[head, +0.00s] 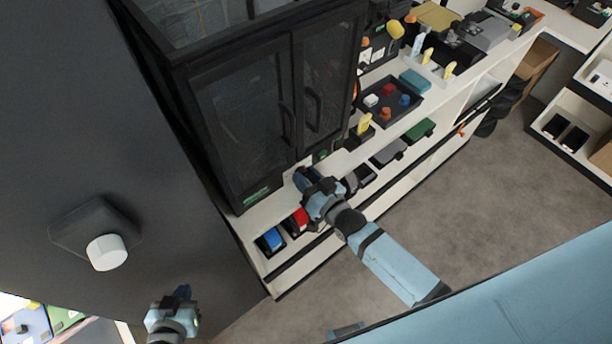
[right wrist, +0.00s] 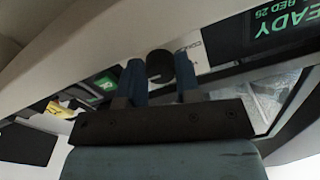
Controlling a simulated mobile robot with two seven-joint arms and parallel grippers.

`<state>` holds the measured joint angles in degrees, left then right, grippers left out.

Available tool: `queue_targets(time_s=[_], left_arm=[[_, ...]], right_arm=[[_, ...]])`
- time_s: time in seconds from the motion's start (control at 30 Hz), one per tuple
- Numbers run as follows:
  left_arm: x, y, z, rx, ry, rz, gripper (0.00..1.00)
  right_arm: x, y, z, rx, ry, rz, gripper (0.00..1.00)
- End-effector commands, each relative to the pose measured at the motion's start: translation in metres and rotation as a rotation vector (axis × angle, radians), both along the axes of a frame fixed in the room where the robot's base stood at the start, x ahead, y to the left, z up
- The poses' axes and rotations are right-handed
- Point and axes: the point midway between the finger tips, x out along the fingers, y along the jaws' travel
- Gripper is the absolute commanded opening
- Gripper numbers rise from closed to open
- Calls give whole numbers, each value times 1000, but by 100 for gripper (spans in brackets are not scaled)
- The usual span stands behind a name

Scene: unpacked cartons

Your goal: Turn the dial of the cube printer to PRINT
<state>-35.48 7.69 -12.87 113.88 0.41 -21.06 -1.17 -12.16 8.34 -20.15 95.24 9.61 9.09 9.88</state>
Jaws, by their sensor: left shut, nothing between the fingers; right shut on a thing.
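The cube printer (head: 240,125) is a tall black cabinet with dark glass doors in the head view. A green-lit display shows at its lower front. My right gripper (head: 304,176) is at the printer's lower front edge. In the right wrist view its two blue fingers are shut on a small round black dial (right wrist: 160,66), one finger on each side. A display (right wrist: 280,22) at the upper right there reads "READY" and "BED 25". The dial's pointer and the PRINT mark cannot be made out. My left gripper (head: 182,291) is shut and empty at the lower left.
A dark panel fills the left, with a white knob (head: 107,252) on a black mount. A white shelf unit (head: 463,98) with trays and small bins runs right of the printer. Blue and red bins sit on the shelf below it. Grey floor (head: 440,195) is open at the right.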

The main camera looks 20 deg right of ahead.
Motion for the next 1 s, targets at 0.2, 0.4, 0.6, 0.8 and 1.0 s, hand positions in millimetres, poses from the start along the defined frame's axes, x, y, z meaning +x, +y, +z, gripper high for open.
queue_targets(time_s=[0.2,0.4,0.6,0.8,1.0], left_arm=[[0,0,0,0,0,0,0],[0,0,0,0,1,-1,0],[0,0,-3,-1,0,0,0],[0,-1,-10,-3,3,-1,0],[-1,-4,-17,-6,6,-6,0]], right_arm=[[0,0,0,1,0,0,56],[0,0,0,0,0,0,56],[-13,-5,-2,-1,2,1,56],[-52,-18,-4,-1,4,1,56],[-94,-34,-3,-1,3,0,56]])
